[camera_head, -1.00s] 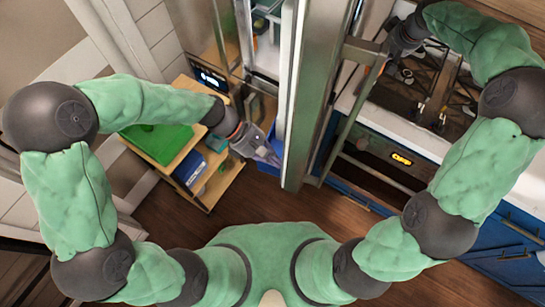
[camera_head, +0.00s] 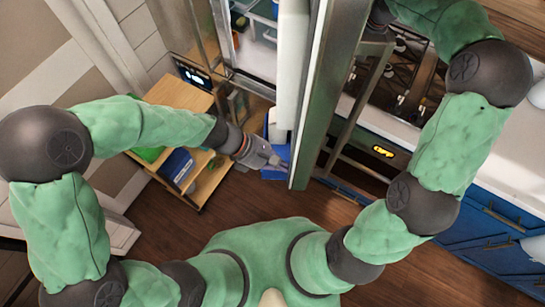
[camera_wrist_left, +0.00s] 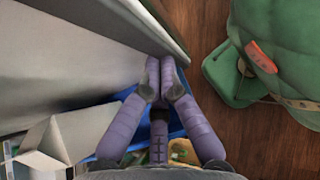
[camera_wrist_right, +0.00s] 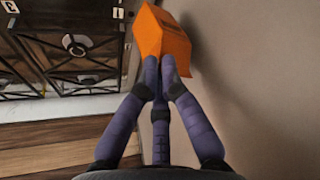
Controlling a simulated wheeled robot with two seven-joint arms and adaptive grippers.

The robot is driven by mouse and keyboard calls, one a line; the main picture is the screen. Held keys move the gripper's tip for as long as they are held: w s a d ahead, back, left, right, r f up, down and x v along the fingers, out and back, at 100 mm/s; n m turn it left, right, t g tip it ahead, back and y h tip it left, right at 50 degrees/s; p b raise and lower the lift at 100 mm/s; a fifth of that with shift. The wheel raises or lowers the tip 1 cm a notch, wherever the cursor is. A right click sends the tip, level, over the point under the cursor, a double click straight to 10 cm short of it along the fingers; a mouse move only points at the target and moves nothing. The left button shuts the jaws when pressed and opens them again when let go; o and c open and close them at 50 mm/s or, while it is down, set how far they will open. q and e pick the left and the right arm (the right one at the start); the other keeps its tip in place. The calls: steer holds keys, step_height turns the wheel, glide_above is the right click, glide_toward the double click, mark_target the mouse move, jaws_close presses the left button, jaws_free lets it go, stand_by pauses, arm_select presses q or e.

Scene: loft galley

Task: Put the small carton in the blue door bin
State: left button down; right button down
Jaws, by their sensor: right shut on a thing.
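An orange carton (camera_wrist_right: 163,42) shows in the right wrist view, between the fingertips of my right gripper (camera_wrist_right: 160,72), which is shut on it. In the head view the right gripper and carton are hidden at the top, behind the fridge door. The blue door bin (camera_head: 277,140) is low on the inner side of the open fridge door (camera_head: 312,110). My left gripper (camera_head: 280,163) is beside the bin, close to the door's edge. In the left wrist view its fingertips (camera_wrist_left: 160,75) are together, with the blue bin (camera_wrist_left: 170,125) beneath; I cannot tell whether they touch the door.
A pale box-like thing (camera_wrist_left: 65,138) stands left of my left fingers. The open fridge (camera_head: 262,45) holds clear bins. A wooden shelf unit (camera_head: 185,95) is left of it. A stove (camera_head: 400,80) and blue cabinets (camera_head: 490,225) lie right of the door. The wooden floor is clear.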

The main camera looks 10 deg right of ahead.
mark_target(295, 168)
arm_select(q)
steer(key=d, duration=0.1)
steer(key=s+d, duration=0.1)
steer(key=d, duration=0.1)
steer(key=shift+s+d, duration=0.35)
steer(key=shift+d, duration=0.05)
steer(key=shift+a, duration=0.15)
